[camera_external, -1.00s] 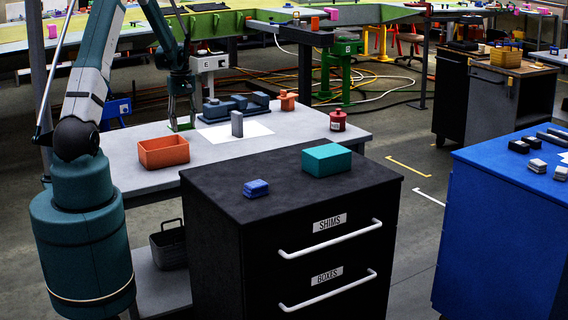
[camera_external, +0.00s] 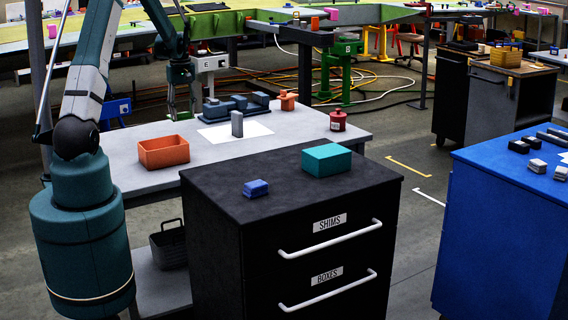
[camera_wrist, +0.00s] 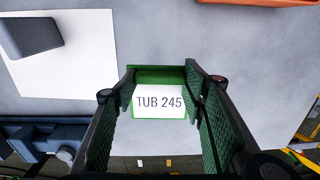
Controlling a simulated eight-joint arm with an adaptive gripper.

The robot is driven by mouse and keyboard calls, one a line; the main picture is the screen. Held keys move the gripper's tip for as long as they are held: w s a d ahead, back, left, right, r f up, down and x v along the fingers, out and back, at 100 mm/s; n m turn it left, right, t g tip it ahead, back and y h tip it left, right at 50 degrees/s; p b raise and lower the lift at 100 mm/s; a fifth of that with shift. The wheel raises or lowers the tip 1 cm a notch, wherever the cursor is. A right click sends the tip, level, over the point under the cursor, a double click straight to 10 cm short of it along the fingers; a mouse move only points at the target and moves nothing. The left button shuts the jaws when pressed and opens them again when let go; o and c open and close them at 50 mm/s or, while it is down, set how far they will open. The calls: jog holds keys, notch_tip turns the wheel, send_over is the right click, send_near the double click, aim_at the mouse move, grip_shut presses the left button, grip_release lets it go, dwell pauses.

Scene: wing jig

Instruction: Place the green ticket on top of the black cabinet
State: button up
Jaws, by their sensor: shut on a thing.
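The green ticket (camera_wrist: 160,100), a white card with a green border reading "TUB 245", sits between the fingers of my gripper (camera_wrist: 161,75) in the wrist view. My gripper is shut on it. In the external view my gripper (camera_external: 181,108) hangs above the back left of the grey table, and the ticket cannot be made out there. The black cabinet (camera_external: 300,190) stands in front of the table, with drawers labelled SHIMS and BOXES. It is well to the right of and nearer than my gripper.
On the cabinet top are a teal box (camera_external: 327,160) and a small blue block (camera_external: 255,188), with bare room around them. On the grey table (camera_external: 290,128) are an orange bin (camera_external: 163,152), an upright grey block (camera_external: 237,124), a red canister (camera_external: 338,121) and a blue fixture (camera_external: 235,105).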

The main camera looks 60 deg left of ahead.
jog(key=shift+d, duration=0.1)
dwell(0.3)
jog(key=w+d+r+m+p, duration=0.1)
jog(key=w+d, duration=0.1)
jog(key=d, duration=0.8)
jog(key=w+d+r+m+p, duration=0.1)
jog(key=w+d+r+m, duration=0.15)
jog(key=d, duration=0.75)
jog(key=w+d+m, duration=0.1)
jog(key=w+d, duration=0.2)
jog(key=d, duration=0.6)
jog(key=s+d+r+m+p, duration=0.1)
jog(key=s+d+m, duration=0.1)
jog(key=d, duration=1.1)
jog(key=s+d+r+m+p, duration=0.1)
jog(key=s+d, duration=0.3)
jog(key=d, duration=0.9)
jog(key=shift+d+r+m, duration=0.15)
jog(key=shift+r+m, duration=0.25)
jog(key=shift+m, duration=0.05)
jog(key=shift+f, duration=2.95)
